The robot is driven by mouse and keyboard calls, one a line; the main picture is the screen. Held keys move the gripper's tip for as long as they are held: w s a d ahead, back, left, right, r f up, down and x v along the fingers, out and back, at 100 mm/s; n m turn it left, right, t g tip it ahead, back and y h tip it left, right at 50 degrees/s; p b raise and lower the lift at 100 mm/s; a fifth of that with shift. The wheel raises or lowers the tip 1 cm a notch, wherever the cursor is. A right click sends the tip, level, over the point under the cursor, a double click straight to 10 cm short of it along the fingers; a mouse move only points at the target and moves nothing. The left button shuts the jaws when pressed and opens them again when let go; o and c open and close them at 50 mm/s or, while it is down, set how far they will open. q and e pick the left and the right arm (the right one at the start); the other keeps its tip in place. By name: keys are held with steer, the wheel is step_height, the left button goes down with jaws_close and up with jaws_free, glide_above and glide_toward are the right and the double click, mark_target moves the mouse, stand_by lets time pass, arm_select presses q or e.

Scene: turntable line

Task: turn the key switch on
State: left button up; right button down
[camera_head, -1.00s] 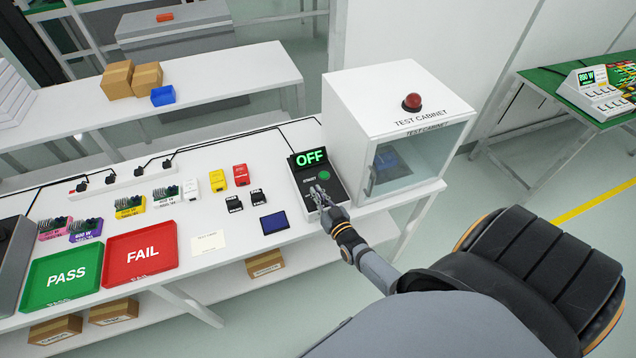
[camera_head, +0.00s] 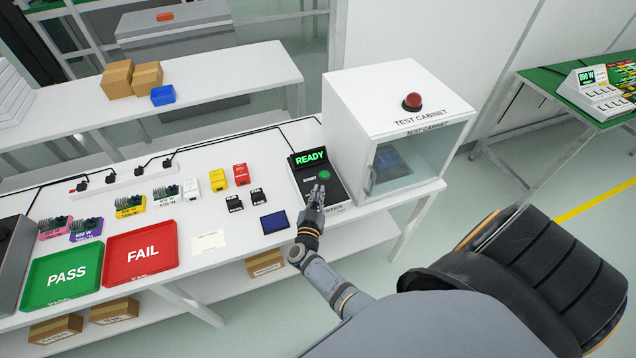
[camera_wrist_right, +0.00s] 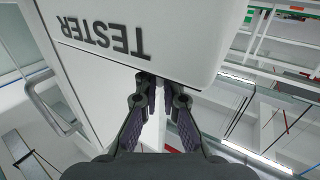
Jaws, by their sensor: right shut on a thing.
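The tester (camera_head: 303,179) stands on the white bench, left of the test cabinet. Its display (camera_head: 311,158) reads READY in green, and a green round button (camera_head: 323,174) sits on its sloped dark top. My right gripper (camera_head: 318,194) is at the tester's front edge, shut on the key of the key switch. The key is hidden by the fingers in the head view. In the right wrist view the two fingertips (camera_wrist_right: 160,80) meet at the edge of the white tester housing (camera_wrist_right: 180,30); the key cannot be made out there. My left gripper is not in view.
The test cabinet (camera_head: 385,115), with a red button (camera_head: 412,101) on top, stands close on the right. A blue pad (camera_head: 274,222), a green PASS tray (camera_head: 62,275) and a red FAIL tray (camera_head: 141,252) lie on the left. Small modules lie between them and the tester.

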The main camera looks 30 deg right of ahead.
stand_by(0.5)
steer(key=c, duration=1.5)
jaws_free()
step_height(320, 180, up, 10)
steer(key=shift+r, duration=0.1)
